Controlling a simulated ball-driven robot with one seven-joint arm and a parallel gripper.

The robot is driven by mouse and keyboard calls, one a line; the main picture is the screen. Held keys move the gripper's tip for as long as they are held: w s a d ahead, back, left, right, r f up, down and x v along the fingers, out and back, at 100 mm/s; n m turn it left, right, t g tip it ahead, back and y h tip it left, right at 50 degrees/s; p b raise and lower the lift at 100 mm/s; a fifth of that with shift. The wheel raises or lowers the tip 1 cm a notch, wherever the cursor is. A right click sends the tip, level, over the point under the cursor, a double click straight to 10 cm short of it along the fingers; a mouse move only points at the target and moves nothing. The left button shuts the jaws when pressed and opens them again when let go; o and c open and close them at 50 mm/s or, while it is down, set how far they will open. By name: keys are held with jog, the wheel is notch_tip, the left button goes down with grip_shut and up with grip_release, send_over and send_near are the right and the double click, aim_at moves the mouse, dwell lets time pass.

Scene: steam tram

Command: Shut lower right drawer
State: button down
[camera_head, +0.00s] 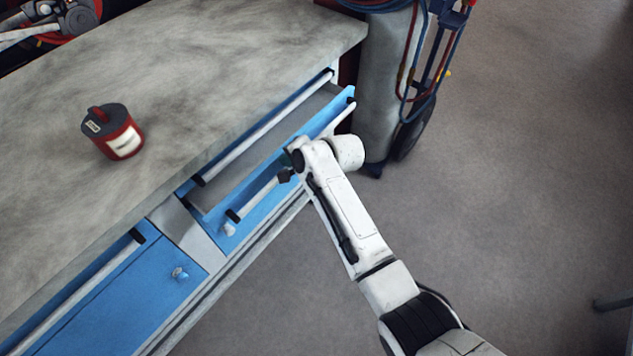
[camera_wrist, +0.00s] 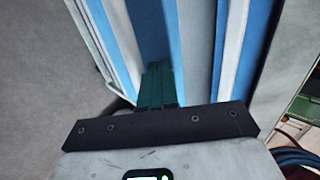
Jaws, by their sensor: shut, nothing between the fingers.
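The lower right drawer (camera_head: 262,203) is blue with a pale bar handle and is pulled partly out from the workbench, showing its grey inside. Above it, the upper right drawer's front with its long bar handle (camera_head: 265,128) sits in under the bench top. My gripper (camera_head: 286,174) is at the open drawer's front, near the middle of its handle, partly hidden by my wrist. In the wrist view my dark green fingers (camera_wrist: 157,84) are shut together with nothing between them, in front of blue and white drawer surfaces. Whether they touch the front I cannot tell.
The grey bench top (camera_head: 200,60) carries a red canister (camera_head: 118,135). Another blue front (camera_head: 120,300) is at the lower left. A grey cylinder (camera_head: 380,85) on a wheeled cart with hoses stands beyond the open drawer.

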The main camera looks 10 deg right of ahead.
aim_at(274, 153)
jog(key=shift+w+a+b, duration=1.2)
jog(key=shift+w+a, duration=0.7)
jog(key=shift+r, duration=0.1)
